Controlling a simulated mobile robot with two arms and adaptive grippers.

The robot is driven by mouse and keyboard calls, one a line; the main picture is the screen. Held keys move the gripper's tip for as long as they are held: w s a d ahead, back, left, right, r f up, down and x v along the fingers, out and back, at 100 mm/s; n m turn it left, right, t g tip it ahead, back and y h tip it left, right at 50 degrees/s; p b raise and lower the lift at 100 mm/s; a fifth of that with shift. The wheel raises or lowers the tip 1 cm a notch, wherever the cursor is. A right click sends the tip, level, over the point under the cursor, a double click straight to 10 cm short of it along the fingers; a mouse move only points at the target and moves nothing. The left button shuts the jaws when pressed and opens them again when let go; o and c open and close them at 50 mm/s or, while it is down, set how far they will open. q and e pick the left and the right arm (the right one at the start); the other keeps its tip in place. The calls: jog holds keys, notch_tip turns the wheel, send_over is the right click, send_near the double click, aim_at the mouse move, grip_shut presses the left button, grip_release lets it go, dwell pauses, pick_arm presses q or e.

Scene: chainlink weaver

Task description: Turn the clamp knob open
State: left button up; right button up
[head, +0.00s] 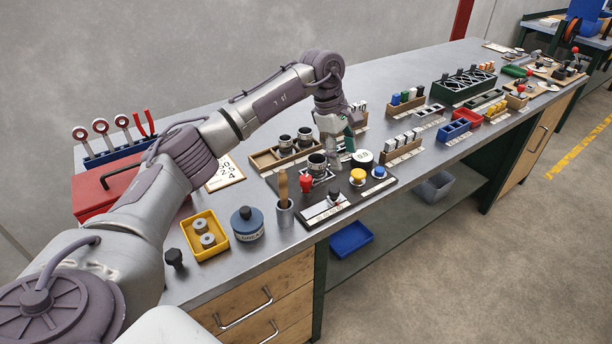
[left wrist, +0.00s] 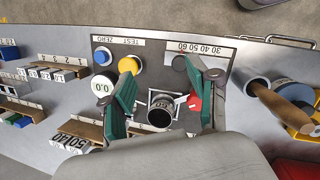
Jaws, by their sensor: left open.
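The red clamp knob (head: 306,183) stands at the left of a dark test board (head: 386,187), beside a dark metal ring or cup (head: 317,163) in the clamp. My left gripper (head: 338,150) is over the board, just behind and right of the cup, pointing down. In the left wrist view my left gripper (left wrist: 162,80) has its two green fingers spread. The cup (left wrist: 160,113) shows between them, and the red knob (left wrist: 194,102) is close by the right finger, partly covered by it. I cannot tell whether they touch. My right gripper is out of view.
A yellow button (head: 357,177), a blue button (head: 379,171) and a round display (head: 362,157) are on the board. A brush cup (head: 284,213) stands left of the board. A wooden tray (head: 262,160) with metal cups lies behind.

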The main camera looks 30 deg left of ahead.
aim_at(306, 177)
pick_arm(q)
jog(key=s+a+r+g+y, duration=0.1)
jog(key=s+a+r+y, duration=0.2)
jog(key=a, duration=0.6)
jog(key=f+p, duration=0.1)
jog(key=f, duration=0.7)
jog(key=f+p, duration=0.1)
jog(key=f, duration=0.4)
jog(key=shift+w+d+p, duration=0.1)
jog(key=shift+w+p, duration=0.2)
jog(key=shift+w, duration=0.05)
jog(key=shift+r, duration=0.1)
grip_shut()
jog(key=shift+n, duration=0.3)
